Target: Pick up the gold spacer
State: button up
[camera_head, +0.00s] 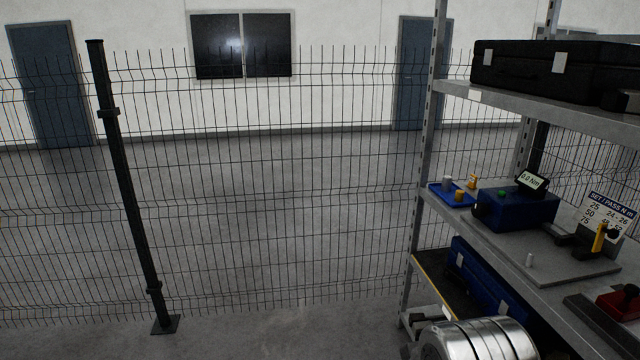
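A small blue tray (440,195) sits at the left end of the middle shelf on the right side of the view. A short gold cylinder (459,196), which looks like the gold spacer, stands in the tray near its right side. A second gold-coloured piece (472,181) stands just behind it, taller and with a different shape; I cannot tell whether it is inside the tray. A grey cylinder (447,184) stands in the tray, behind and left of the short gold one.
A blue tester with a display (520,207) stands right of the tray. A shelf post (424,150) rises left of the tray. A black case (550,68) lies above. A wire fence (260,200) stands behind.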

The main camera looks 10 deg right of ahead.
aim_at(459, 195)
jog(key=u, duration=0.4)
jog(key=i, duration=2.2)
jog(key=z, duration=0.3)
jog(key=i, duration=0.7)
jog(key=z, duration=0.8)
jog(key=i, duration=0.5)
jog(key=z, duration=0.75)
jog(key=i, duration=0.5)
jog(key=z, duration=0.3)
